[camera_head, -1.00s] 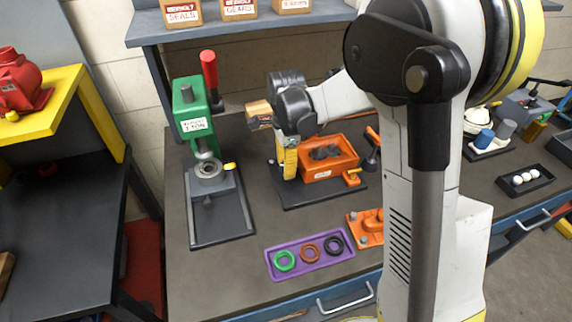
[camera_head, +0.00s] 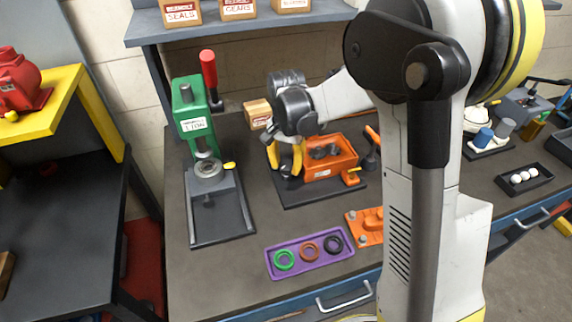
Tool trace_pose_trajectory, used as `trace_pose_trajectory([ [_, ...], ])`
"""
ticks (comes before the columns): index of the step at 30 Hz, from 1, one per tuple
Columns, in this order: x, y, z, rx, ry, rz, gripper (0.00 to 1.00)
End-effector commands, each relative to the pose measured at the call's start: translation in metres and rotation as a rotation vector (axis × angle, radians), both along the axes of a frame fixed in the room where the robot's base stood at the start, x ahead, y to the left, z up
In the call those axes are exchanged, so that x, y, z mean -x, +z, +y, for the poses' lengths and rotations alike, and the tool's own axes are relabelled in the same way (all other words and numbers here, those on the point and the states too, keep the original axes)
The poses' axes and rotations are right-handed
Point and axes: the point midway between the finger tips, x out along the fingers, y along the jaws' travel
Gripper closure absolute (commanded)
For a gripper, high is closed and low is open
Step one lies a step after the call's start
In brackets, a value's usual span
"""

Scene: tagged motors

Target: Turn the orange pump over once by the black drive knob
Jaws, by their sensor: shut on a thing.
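The orange pump (camera_head: 338,167) is an open-topped orange housing with dark round gears inside, fixed on a dark base plate (camera_head: 318,190) in the middle of the bench. My gripper (camera_head: 286,168) is at the pump's left side, pointing down, with its yellow fingers on either side of a dark part. That part is the black drive knob (camera_head: 286,169), and the gripper is shut on it. The fingers and wrist hide most of the knob. The knob's turn angle cannot be told.
A green press (camera_head: 193,123) with a red-handled lever stands to the left. A purple tray (camera_head: 310,263) with green, orange and black rings lies in front. An orange plate (camera_head: 365,227) is near my arm. A cardboard box (camera_head: 258,112) stands behind the gripper.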

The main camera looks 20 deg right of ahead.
Motion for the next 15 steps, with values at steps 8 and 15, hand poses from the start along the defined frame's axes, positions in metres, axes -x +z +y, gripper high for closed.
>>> trace_pose_trajectory([
  [8, 0.001, -0.0006, -0.0005, 0.0, 0.111, 0.001, 0.92],
  [15, 0.001, -0.0006, -0.0006, 0.0, 0.142, 0.001, 0.92],
])
